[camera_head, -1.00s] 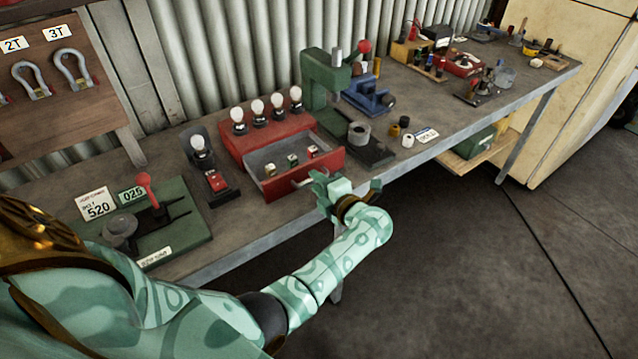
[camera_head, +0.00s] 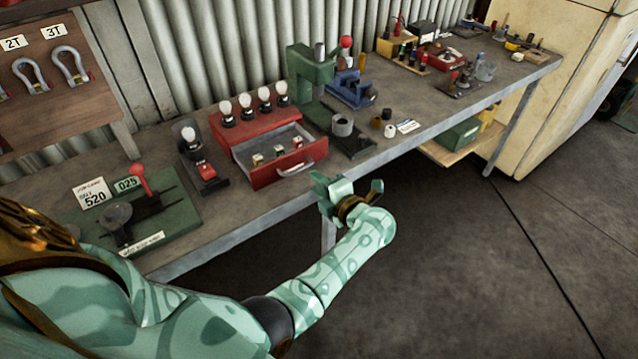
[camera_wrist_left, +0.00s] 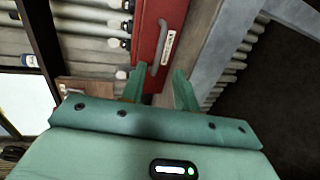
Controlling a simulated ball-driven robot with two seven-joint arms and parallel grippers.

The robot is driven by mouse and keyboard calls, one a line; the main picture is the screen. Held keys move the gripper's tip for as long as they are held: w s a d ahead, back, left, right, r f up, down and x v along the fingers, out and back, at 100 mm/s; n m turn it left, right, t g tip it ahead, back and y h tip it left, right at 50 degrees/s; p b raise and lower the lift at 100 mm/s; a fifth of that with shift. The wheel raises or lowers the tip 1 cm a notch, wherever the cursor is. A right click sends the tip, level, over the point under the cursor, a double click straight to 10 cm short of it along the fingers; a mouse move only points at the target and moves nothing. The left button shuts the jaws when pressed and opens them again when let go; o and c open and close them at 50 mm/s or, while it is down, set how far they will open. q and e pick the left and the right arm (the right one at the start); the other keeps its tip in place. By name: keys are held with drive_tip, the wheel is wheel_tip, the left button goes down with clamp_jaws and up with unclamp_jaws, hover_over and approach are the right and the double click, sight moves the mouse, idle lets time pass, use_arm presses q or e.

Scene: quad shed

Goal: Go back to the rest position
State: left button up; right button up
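My left gripper (camera_head: 334,189) is off the front edge of the bench, just right of and below the open red drawer (camera_head: 262,178). In the left wrist view its two fingers (camera_wrist_left: 160,88) stand apart with nothing between them, so it is open and empty. The drawer handle (camera_head: 296,170) is clear of the fingers in the head view; in the wrist view the handle (camera_wrist_left: 158,50) shows beyond them. The drawer is pulled out from the red box (camera_head: 252,122) and holds several small items. My right gripper is not in view.
The grey bench (camera_head: 233,222) runs along a corrugated wall. On it stand a green plate with a red-knobbed lever (camera_head: 140,180), a green press (camera_head: 310,75) and a blue vise (camera_head: 352,92). A cream cabinet (camera_head: 560,100) is at the right. The floor (camera_head: 450,270) in front is clear.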

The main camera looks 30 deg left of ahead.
use_arm(q)
drive_tip(key=w+d+r+m+t, duration=0.3)
drive_tip(key=w+m+t, duration=0.2)
drive_tip(key=m+t, duration=0.1)
drive_tip(key=w+d+f+m+t+h, duration=0.1)
drive_tip(key=d+f+m+t+h, duration=0.4)
drive_tip(key=d+f+m+h, duration=0.6)
drive_tip(key=s+f+m+g+h, duration=0.5)
drive_tip(key=s+f+m, duration=0.75)
drive_tip(key=f, duration=0.35)
drive_tip(key=s+a+f+m+g, duration=0.1)
drive_tip(key=s+f+m+g, duration=0.15)
drive_tip(key=s+f, duration=0.55)
drive_tip(key=s+a+f+m+g, duration=0.15)
drive_tip(key=s+f+g, duration=0.25)
drive_tip(key=s, duration=0.7)
drive_tip(key=s+a+f+m+g, duration=0.1)
drive_tip(key=s+a+f+g, duration=0.1)
drive_tip(key=s, duration=1)
drive_tip(key=s+a+f+m+g+y, duration=0.1)
drive_tip(key=s+a, duration=0.3)
drive_tip(key=s, duration=0.8)
drive_tip(key=shift+a+f+g+y+b, duration=0.15)
drive_tip(key=shift+f+g+y+b, duration=0.15)
drive_tip(key=shift+f+g, duration=0.4)
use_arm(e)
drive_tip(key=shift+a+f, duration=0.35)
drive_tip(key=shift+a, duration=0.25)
